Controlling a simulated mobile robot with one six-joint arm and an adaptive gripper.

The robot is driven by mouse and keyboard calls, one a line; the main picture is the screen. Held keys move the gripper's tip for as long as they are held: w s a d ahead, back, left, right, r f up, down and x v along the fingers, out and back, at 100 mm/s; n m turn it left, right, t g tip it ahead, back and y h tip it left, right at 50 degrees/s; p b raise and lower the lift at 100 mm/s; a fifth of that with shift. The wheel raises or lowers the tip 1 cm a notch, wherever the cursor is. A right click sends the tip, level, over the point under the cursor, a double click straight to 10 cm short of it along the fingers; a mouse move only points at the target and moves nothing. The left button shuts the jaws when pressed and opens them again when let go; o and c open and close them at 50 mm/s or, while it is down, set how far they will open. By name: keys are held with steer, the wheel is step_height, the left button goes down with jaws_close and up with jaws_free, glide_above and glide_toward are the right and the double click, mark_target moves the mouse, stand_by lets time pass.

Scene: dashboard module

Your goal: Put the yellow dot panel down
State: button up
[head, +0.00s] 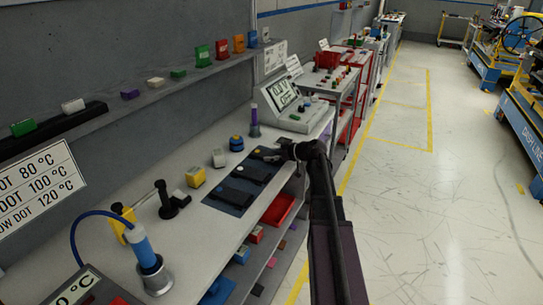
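Several dark rectangular panels lie side by side on a blue mat (213,201) on the grey bench. The middle panel (253,173) seems to carry a small yellow-orange dot at its left end. A nearer panel (237,195) lies in front of it, and a farther panel (263,154) lies behind; their dot colours are too small to tell. My gripper (281,154) is low over the mat's right far corner, beside the right end of the farther panel. The fingers are small and dark. I cannot tell whether they touch or hold that panel.
A yellow block (195,177), a white block (219,158) and a blue round part (236,144) stand left of the mat. A purple-topped tube (254,120) and a display console (295,103) stand behind. A red bin (278,209) sits below the bench edge.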

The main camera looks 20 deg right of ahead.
steer(key=shift+o, duration=1)
steer(key=p+v, duration=0.5)
steer(key=v, duration=0.9)
